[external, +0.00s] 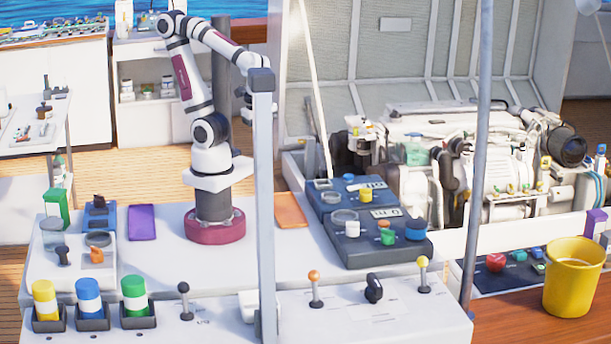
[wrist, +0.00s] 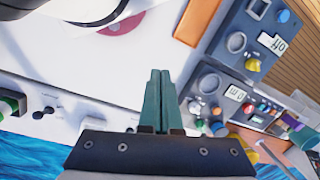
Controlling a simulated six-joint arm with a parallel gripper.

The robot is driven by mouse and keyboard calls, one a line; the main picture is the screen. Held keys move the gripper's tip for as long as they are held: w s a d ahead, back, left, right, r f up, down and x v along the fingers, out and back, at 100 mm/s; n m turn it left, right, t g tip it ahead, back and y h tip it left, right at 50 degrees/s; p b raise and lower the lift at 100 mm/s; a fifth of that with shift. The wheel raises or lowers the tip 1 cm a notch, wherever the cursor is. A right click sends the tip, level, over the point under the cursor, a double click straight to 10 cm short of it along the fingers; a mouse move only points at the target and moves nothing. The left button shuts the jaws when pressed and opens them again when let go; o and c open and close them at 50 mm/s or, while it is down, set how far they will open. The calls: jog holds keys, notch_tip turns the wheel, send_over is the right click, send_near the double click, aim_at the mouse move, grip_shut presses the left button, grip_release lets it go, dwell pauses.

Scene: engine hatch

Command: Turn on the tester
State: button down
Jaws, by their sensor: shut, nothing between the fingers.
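Two adjoining blue-grey boxes with dials and knobs stand right of my arm's base; I cannot tell for certain which is the tester. The nearer box (external: 370,252) carries a white label, a round dial and orange, green and blue knobs. The farther box (external: 330,205) sits behind it.
A thin post (external: 264,200) stands in front of the bench. Several levers line the front panel (external: 350,320). Coloured cups stand front left. An orange mat (external: 291,211) lies between my base and the boxes. A yellow bucket (external: 573,285) stands at right.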

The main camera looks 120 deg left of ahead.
jog(key=w+a+r+n, duration=0.1)
jog(key=w+a+n, duration=0.4)
jog(key=w+a, duration=0.2)
jog(key=n+t, duration=0.1)
jog(key=n, duration=0.8)
send_over(360, 185)
jog(key=s+d, duration=0.2)
notch_tip(360, 185, down, 3)
jog(key=shift+w+f+h, duration=0.1)
jog(key=shift+f+h, duration=0.1)
jog(key=shift+h, duration=0.1)
jog(key=f, duration=0.4)
jog(key=w+a+f, duration=0.1)
jog(key=f, duration=0.8)
jog(key=shift+w+a+f, duration=0.25)
jog(key=shift+w+f, duration=0.05)
jog(key=shift+f, duration=0.1)
